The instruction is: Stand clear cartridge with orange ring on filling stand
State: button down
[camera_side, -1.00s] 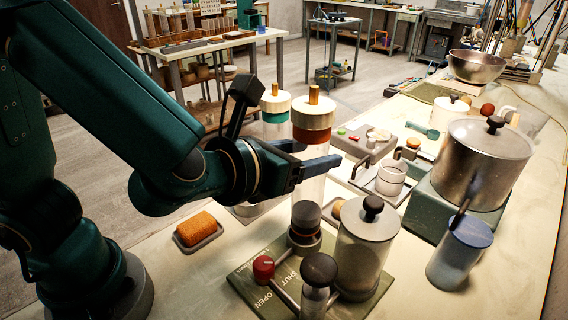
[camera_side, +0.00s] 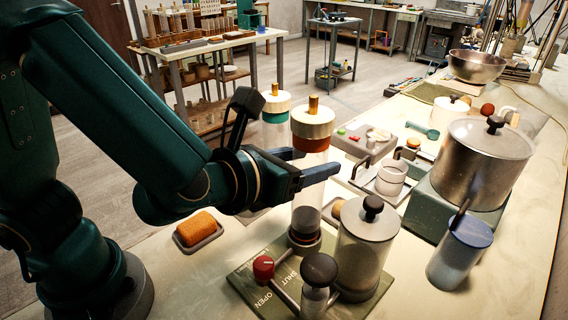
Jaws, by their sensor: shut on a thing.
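The clear cartridge with the orange ring (camera_side: 311,185) is upright, with a cream cap and brass tip on top and a grey plug low inside. My gripper (camera_side: 312,165) is shut on its clear body, below the orange ring. The near finger passes in front of it and the far finger is partly hidden. The cartridge's lower end is at the dark round seat (camera_side: 304,243) of the filling stand (camera_side: 252,290); I cannot tell whether it rests fully. The stand has a green plate marked OPEN and SHUT, a red knob (camera_side: 263,268) and a lidded clear canister (camera_side: 364,250).
Another cartridge with a green ring (camera_side: 276,120) stands behind. A black-knobbed handle (camera_side: 319,270) stands at the front of the stand. An orange sponge (camera_side: 198,229) lies on a dish at left. A big steel pot (camera_side: 482,165) and a blue-lidded jar (camera_side: 461,252) are at right.

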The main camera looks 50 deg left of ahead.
jog(key=shift+f, duration=1.4)
jog(key=shift+c, duration=0.3)
grip_release()
